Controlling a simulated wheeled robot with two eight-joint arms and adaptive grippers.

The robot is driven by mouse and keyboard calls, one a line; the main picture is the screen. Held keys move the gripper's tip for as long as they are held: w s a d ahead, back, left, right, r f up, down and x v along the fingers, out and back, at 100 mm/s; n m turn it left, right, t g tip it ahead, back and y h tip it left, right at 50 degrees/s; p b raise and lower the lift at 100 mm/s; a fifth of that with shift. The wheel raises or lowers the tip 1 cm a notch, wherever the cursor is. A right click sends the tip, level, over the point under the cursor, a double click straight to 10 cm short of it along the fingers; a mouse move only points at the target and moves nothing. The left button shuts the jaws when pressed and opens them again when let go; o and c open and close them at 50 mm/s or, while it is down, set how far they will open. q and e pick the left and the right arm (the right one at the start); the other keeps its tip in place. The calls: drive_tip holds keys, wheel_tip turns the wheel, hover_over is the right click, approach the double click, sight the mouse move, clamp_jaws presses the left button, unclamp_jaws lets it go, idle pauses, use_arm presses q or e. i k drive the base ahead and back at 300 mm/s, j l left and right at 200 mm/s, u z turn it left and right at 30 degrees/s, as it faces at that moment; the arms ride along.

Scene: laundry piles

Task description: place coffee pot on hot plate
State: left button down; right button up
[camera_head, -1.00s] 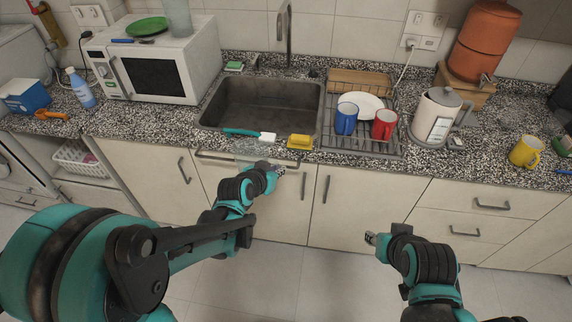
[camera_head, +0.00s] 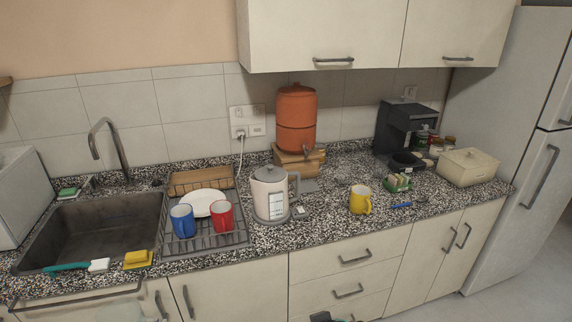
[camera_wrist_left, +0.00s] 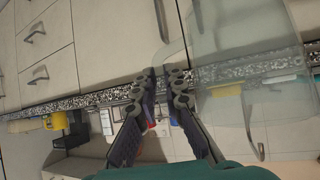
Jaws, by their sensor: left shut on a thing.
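The coffee pot is a clear glass vessel (camera_wrist_left: 238,60) in the left wrist view. My left gripper (camera_wrist_left: 163,76) is shut on it at its side; the exact grip is hard to see through the glass. In the head view only a pale glass part of the pot (camera_head: 120,313) shows at the bottom left edge, below the counter front. The hot plate (camera_head: 404,160) is the low base of the black coffee machine (camera_head: 405,128) at the back right of the counter. My right gripper (camera_head: 322,317) shows only partly at the bottom edge.
A cream box (camera_head: 468,167) and jars are beside the machine. The fridge (camera_head: 535,170) bounds the right.

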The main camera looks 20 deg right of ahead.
sight(409, 158)
drive_tip(key=l, duration=3.15)
drive_tip(key=k+z, duration=0.05)
